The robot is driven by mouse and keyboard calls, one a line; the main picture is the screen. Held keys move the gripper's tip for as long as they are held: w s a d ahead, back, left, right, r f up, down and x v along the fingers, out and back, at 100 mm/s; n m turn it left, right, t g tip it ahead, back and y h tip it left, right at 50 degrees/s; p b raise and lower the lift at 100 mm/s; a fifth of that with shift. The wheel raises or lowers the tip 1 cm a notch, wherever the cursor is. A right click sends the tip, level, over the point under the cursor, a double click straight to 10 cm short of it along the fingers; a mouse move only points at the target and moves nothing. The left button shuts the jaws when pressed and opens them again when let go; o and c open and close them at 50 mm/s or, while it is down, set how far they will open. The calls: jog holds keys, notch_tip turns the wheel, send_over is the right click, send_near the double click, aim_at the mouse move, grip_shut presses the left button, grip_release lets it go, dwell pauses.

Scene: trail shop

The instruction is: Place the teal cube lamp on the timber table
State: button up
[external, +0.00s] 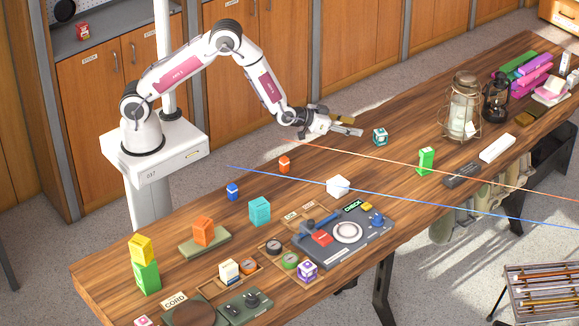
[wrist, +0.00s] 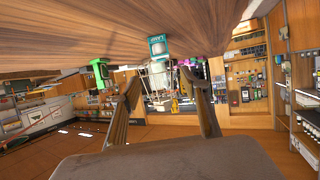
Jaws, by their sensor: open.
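The teal cube lamp (external: 379,137), a small teal cube with a pale face, sits on the timber table (external: 335,158) near its far long edge. My gripper (external: 341,121) is to the left of the lamp, near that edge, with its fingers spread and nothing between them. In the wrist view the picture is upside down, with the table (wrist: 100,25) along the top. There the lamp (wrist: 158,47) hangs from it, ahead of my open fingers (wrist: 160,82) and apart from them.
A green box (external: 426,160) stands right of the lamp; it also shows in the wrist view (wrist: 99,70). A glass lantern (external: 461,105) stands farther right. A white cube (external: 338,186), an orange block (external: 284,164) and a control panel (external: 345,237) occupy the nearer table. Bare timber surrounds the lamp.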

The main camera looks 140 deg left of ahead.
jog(key=w+d+r+m+t+h, duration=0.2)
jog(key=w+d+r, duration=0.35)
jog(key=d, duration=0.25)
jog(key=w+d+r+m+t+h, duration=0.1)
jog(key=w+d+r+h, duration=0.1)
jog(key=w+d+r, duration=0.5)
jog(key=s+d+r+m+h, duration=0.2)
jog(key=d+r, duration=0.2)
jog(key=d, duration=0.7)
jog(key=s+d+r+m+h, duration=0.2)
jog(key=s+d+r, duration=0.1)
jog(key=d, duration=0.8)
jog(key=s+d+r+m+h, duration=0.35)
jog(key=s+d, duration=0.75)
jog(key=d, duration=0.5)
jog(key=s+d+f+m+g, duration=0.1)
jog(key=s+d, duration=0.2)
jog(key=s, duration=0.5)
jog(key=s+d+f+m+g, duration=0.1)
jog(key=s+d+m, duration=0.1)
jog(key=s, duration=0.6)
jog(key=shift+s+d+g+h, duration=0.15)
jog(key=shift+d+g+h, duration=0.25)
jog(key=shift+d, duration=0.35)
